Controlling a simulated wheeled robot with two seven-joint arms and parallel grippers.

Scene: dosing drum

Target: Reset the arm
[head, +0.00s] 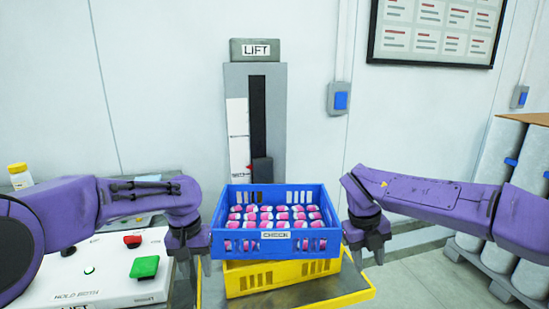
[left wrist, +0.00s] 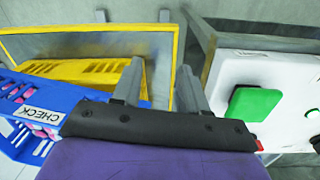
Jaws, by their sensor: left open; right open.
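My left gripper (head: 187,262) points down just left of the blue crate. In the left wrist view its two fingers (left wrist: 160,78) stand apart with nothing between them. My right gripper (head: 370,252) points down just right of the blue crate, open, with nothing seen in it. The blue crate (head: 275,252) bears a CHECK label and holds rows of pink-and-white pieces (head: 275,214). It sits over a yellow crate (head: 283,281); the blue crate (left wrist: 28,140) also shows at the left of the left wrist view. I cannot tell whether either gripper touches a crate.
A white control box (head: 100,270) with a green button (head: 145,267) and a red button (head: 132,241) stands at the left, close to my left arm. A LIFT column (head: 237,85) rises behind the crates. Grey cylinders (head: 490,185) stand at the right.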

